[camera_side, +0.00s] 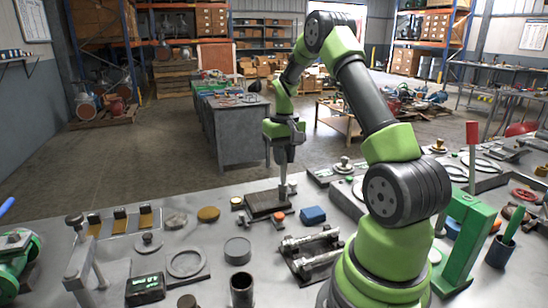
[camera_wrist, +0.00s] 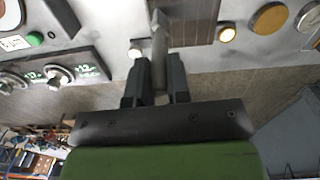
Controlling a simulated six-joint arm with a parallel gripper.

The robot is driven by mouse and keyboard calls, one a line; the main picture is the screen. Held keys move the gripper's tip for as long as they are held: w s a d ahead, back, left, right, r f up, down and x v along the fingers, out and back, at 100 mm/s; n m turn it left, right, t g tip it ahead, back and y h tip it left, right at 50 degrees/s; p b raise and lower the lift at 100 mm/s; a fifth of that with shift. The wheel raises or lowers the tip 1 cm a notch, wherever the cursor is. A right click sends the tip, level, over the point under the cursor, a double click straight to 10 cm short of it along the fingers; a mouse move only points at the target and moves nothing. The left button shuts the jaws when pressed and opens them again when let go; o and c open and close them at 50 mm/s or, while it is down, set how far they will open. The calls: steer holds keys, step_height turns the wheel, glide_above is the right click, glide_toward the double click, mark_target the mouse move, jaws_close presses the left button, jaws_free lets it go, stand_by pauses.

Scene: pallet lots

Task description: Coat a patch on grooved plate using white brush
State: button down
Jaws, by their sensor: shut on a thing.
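The grooved plate (camera_side: 262,207) is a dark brown slab lying flat on the grey bench. It also shows at the top of the wrist view (camera_wrist: 194,28), with fine parallel lines. My gripper (camera_side: 283,168) is above the plate's right part, pointing down. In the wrist view, my gripper (camera_wrist: 157,88) is shut on a pale grey-white brush (camera_wrist: 159,42). The brush's lower end (camera_side: 283,193) is at the right part of the plate; I cannot tell whether it touches. Its bristles are not clearly seen, and no coated patch can be made out.
A blue block (camera_side: 313,215) and an orange-topped piece (camera_side: 278,216) lie close to the plate. Grey clamped rods (camera_side: 312,251) stand in front. A green press (camera_side: 462,243) stands at the right.

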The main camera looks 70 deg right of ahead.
steer(key=w+a, duration=0.5)
steer(key=w, duration=0.4)
steer(key=s+d, duration=0.7)
steer(key=d, duration=0.3)
steer(key=shift+w+a, duration=4.1)
steer(key=shift+a, duration=0.2)
step_height(320, 180, up, 8)
steer(key=shift+s+d+r, duration=0.1)
